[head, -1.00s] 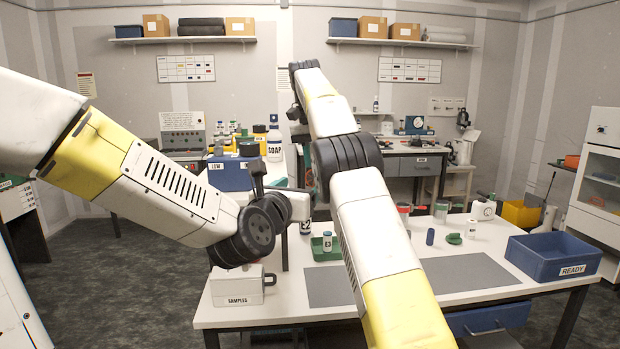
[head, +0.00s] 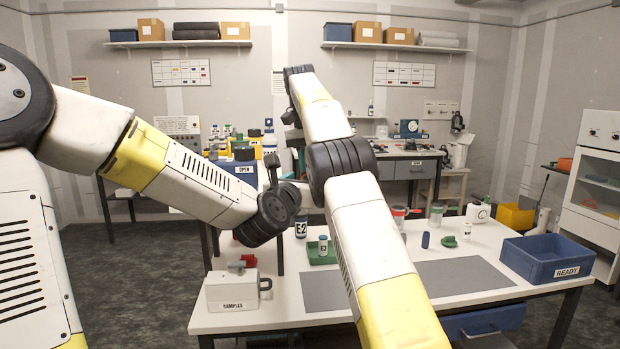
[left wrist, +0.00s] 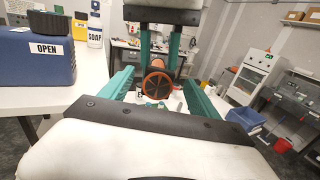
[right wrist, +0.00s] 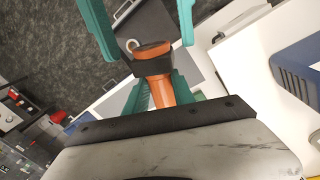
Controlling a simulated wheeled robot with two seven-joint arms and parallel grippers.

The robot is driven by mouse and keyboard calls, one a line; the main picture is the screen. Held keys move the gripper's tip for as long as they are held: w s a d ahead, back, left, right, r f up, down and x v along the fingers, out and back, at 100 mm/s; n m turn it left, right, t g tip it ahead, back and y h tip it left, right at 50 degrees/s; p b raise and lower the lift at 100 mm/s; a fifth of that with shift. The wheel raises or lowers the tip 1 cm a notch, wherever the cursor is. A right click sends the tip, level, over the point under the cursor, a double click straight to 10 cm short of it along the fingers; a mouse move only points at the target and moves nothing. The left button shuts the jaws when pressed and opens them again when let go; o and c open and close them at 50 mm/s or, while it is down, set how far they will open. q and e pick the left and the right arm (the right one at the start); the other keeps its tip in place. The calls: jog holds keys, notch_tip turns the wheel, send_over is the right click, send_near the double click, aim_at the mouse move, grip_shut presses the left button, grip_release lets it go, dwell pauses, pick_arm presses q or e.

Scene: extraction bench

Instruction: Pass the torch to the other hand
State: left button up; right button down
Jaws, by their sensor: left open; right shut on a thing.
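The torch has an orange handle (right wrist: 162,92) and a black head with an orange rim. In the left wrist view its round orange-rimmed end (left wrist: 157,85) faces my camera. My right gripper (right wrist: 160,82) is shut on the torch's handle and holds it in the air. My left gripper (left wrist: 158,77) is open, its teal fingers spread on either side of the torch's head end, with gaps visible. The left fingers also show at the top of the right wrist view. In the head view my arms hide the torch and both grippers' fingers.
Below is a white table (head: 460,250) with a grey mat (head: 465,272), a SAMPLES box (head: 231,290), a green tray (head: 318,256) and a blue READY bin (head: 550,258). A blue OPEN container (left wrist: 45,50) stands on another bench, left in the left wrist view.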

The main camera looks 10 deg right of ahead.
pick_arm(q)
jog(key=shift+x, duration=1.5)
jog(key=c, duration=1.3)
grip_shut()
pick_arm(e)
jog(key=c, duration=1)
grip_release()
